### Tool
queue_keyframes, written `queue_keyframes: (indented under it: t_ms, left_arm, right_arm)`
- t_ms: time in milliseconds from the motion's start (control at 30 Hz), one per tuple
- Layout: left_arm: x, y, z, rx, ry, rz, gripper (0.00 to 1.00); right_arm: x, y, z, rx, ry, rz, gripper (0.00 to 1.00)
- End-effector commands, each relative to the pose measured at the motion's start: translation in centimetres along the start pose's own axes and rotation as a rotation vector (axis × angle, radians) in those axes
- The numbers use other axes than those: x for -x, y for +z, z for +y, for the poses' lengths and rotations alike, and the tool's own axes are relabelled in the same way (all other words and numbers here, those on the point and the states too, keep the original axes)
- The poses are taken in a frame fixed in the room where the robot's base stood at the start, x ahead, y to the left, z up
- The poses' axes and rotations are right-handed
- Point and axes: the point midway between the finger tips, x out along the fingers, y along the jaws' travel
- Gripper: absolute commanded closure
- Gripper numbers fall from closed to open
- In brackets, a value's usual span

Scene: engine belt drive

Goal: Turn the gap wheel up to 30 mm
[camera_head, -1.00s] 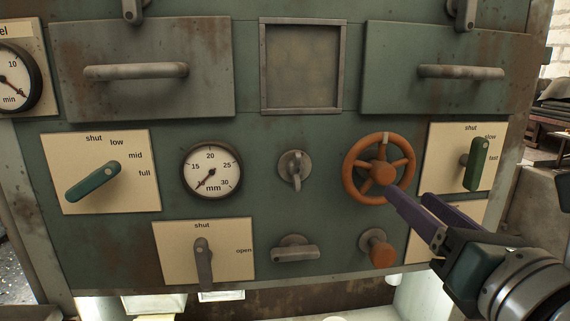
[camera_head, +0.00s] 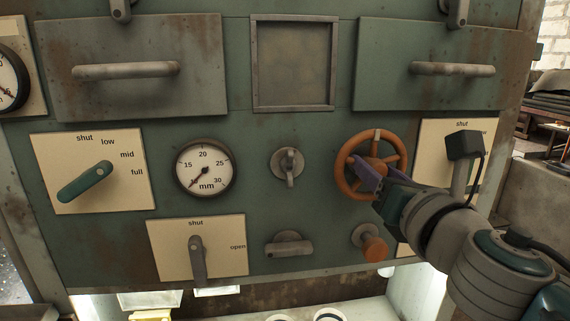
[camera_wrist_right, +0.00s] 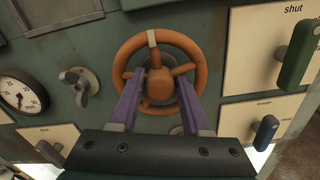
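The gap wheel is an orange handwheel (camera_head: 403,161) with spokes, a central hub and a pale mark at the top of its rim. It also shows in the right wrist view (camera_wrist_right: 121,63). The round mm gauge (camera_head: 205,168) left of it has its needle pointing lower left, below the 15. My right gripper (camera_head: 366,172) is at the wheel's front, its purple fingers overlapping the hub area. In the right wrist view the fingers (camera_wrist_right: 158,84) stand apart, one on each side of the hub; whether they touch it is unclear. My left gripper is out of view.
A grey wing knob (camera_head: 289,165) sits between gauge and wheel. An orange knob (camera_head: 375,248) is just below the wheel. A green lever (camera_wrist_right: 298,55) is on the plate to the right. Drawer handles (camera_head: 452,69) stick out above.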

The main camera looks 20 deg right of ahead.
Motion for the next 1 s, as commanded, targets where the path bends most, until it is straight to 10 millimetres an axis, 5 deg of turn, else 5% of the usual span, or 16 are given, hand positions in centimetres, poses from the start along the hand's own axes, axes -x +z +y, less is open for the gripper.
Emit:
queue_keyframes:
  t_ms: [400,1000]
  left_arm:
    - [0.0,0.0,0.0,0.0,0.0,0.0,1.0]
    - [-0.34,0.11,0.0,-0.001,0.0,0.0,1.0]
  right_arm:
    - [0.03,0.0,0.0,0.0,0.0,0.0,1.0]
    - [0.05,-0.06,-0.01,-0.12,-0.001,-0.001,1.0]
